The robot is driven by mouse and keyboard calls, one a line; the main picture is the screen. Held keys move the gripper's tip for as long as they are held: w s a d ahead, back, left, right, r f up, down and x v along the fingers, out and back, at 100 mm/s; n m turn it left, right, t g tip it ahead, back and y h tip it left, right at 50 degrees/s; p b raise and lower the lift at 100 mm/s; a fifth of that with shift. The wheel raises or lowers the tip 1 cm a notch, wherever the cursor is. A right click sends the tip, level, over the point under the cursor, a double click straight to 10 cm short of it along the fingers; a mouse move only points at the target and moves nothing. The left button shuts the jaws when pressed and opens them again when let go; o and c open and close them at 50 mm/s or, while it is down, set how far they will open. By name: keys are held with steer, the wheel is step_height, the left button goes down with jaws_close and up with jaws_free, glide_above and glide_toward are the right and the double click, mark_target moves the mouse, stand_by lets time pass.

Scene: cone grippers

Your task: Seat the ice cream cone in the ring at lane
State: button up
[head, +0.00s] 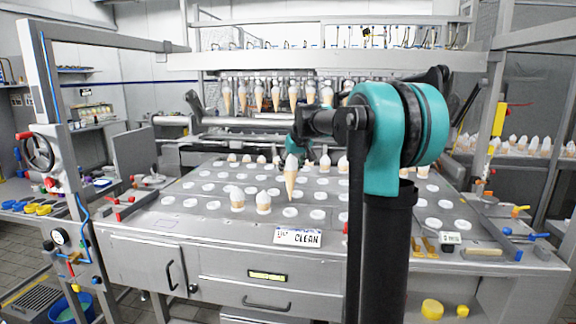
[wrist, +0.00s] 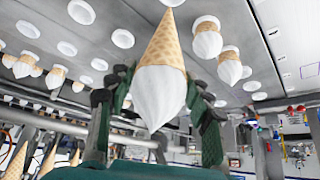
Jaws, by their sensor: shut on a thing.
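The ice cream cone (head: 291,178) has a tan waffle body and a white top. It hangs tip down above the table, near an empty white ring (head: 290,212). In the wrist view the cone (wrist: 162,60) fills the middle, between the dark green fingers of my gripper (wrist: 160,88), which is shut on it. In the head view my arm partly hides the gripper. Which ring is the lane's cannot be told.
The grey table (head: 215,222) carries rows of white rings. Two seated cones, one (head: 237,198) and another (head: 263,202), stand left of the held cone. More cones stand farther back. A sign (head: 298,237) is on the front edge. A rack of hanging cones (head: 258,95) is behind.

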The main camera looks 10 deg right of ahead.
mark_target(292, 184)
steer(key=shift+f, duration=4.25)
steer(key=shift+s+f, duration=0.15)
steer(key=shift+f, duration=2.6)
steer(key=shift+c, duration=0.2)
steer(key=o, duration=1)
steer(key=shift+c, duration=0.2)
steer(key=v, duration=1.2)
